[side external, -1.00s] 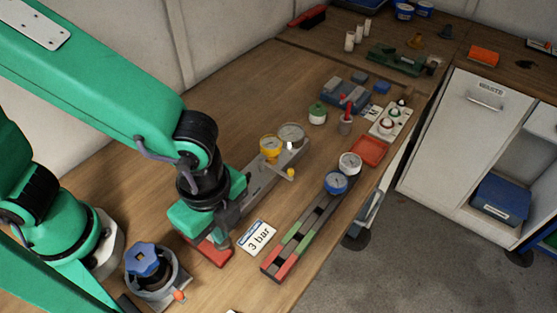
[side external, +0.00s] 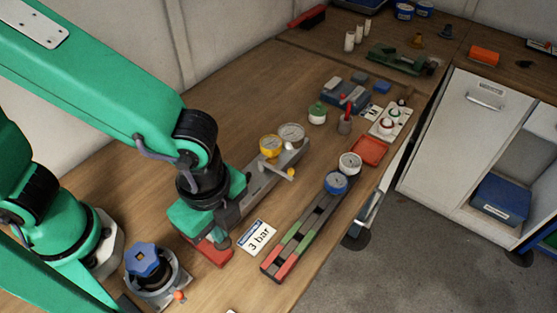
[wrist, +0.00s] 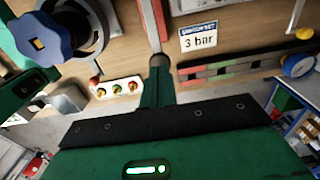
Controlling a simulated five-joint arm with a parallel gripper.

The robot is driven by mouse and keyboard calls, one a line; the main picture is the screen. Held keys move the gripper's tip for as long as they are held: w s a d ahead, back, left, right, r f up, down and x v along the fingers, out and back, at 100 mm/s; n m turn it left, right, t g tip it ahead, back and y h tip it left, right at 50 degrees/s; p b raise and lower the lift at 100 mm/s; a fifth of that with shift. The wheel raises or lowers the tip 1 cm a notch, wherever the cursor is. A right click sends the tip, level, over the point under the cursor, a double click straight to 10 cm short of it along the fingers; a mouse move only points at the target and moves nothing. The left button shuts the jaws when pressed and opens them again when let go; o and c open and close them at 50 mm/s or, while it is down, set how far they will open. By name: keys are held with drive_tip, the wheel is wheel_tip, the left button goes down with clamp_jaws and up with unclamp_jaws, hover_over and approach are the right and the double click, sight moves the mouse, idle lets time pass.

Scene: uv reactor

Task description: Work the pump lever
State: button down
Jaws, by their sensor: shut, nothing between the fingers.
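My gripper (side external: 222,238) is shut and empty, low over the near end of a long grey unit (side external: 262,183) with a red end block (side external: 212,256). In the wrist view my shut fingers (wrist: 159,88) point at the dark round end of a grey rod (wrist: 151,24), which looks like the pump lever. The fingertips are at or very near this end; I cannot tell if they touch. In the side view my gripper hides most of the rod. A yellow gauge (side external: 270,145) and a grey gauge (side external: 292,134) stand at the unit's far end.
A blue handwheel (side external: 148,261) stands close to the left. A "3 bar" card (side external: 257,237) lies right of my gripper. Beyond it is a red, green and grey strip (side external: 298,240) with a blue gauge (side external: 336,183). Bare wood lies behind the unit.

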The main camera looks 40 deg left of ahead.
drive_tip(key=shift+f, duration=0.25)
drive_tip(key=shift+f, duration=1.9)
drive_tip(key=shift+r, duration=2.2)
drive_tip(key=shift+r, duration=0.1)
